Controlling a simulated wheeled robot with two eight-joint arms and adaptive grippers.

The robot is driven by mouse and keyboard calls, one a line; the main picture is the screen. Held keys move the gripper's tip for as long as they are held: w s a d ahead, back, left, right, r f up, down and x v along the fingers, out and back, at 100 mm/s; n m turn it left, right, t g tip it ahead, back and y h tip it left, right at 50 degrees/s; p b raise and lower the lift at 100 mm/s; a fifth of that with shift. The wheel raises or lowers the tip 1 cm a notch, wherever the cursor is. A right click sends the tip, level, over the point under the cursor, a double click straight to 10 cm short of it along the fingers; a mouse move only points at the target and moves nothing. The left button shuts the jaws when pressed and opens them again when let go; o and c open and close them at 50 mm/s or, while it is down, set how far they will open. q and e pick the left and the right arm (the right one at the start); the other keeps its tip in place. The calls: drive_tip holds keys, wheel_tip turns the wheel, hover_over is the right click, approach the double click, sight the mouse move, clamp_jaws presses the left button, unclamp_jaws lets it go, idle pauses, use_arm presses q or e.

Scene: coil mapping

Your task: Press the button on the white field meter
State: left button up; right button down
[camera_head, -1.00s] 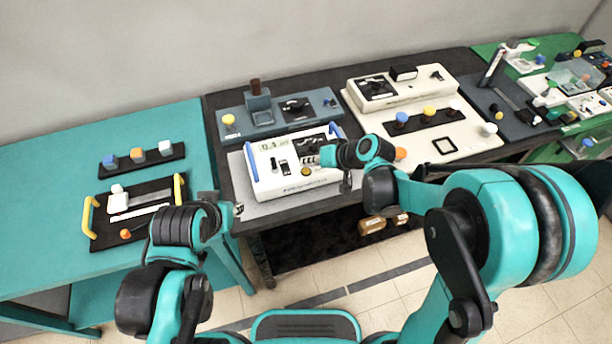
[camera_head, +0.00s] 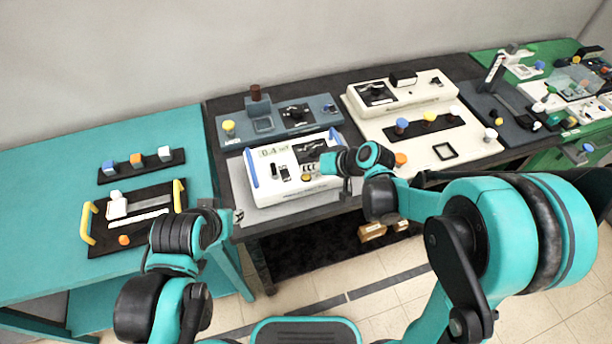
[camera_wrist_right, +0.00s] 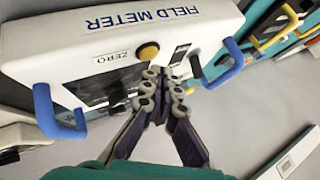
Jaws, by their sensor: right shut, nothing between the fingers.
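The white field meter (camera_head: 268,186) stands on the dark table in the head view, with blue side handles and a lit display reading about 0.4. Its round yellow button (camera_head: 306,178) is on the front edge. In the right wrist view, the button (camera_wrist_right: 148,51) sits beside the ZERO label on the meter (camera_wrist_right: 190,18). My right gripper (camera_head: 322,168) is over the meter's right part. Its fingertips (camera_wrist_right: 160,74) are shut and empty, close to the button; contact cannot be told. My left gripper (camera_head: 238,215) is near the table's front left edge, its jaw opening unclear.
A blue-grey device (camera_head: 275,128) stands behind the meter. A white panel (camera_head: 475,140) with coloured knobs is to the right. The teal table (camera_head: 50,180) on the left holds a black tray (camera_head: 160,190) with yellow handles.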

sight(308, 178)
drive_tip(key=shift+f, duration=0.1)
idle(0.4)
drive_tip(key=shift+f+b, duration=0.35)
drive_tip(key=shift+b, duration=0.05)
drive_tip(key=shift+f+b, duration=0.35)
drive_tip(key=shift+f, duration=0.05)
idle(0.4)
drive_tip(key=shift+r, duration=0.2)
drive_tip(key=shift+r+p, duration=0.6)
drive_tip(key=shift+r, duration=0.05)
drive_tip(key=shift+r, duration=0.15)
wheel_tip(308, 178, up, 5)
drive_tip(key=p, duration=0.4)
idle(0.4)
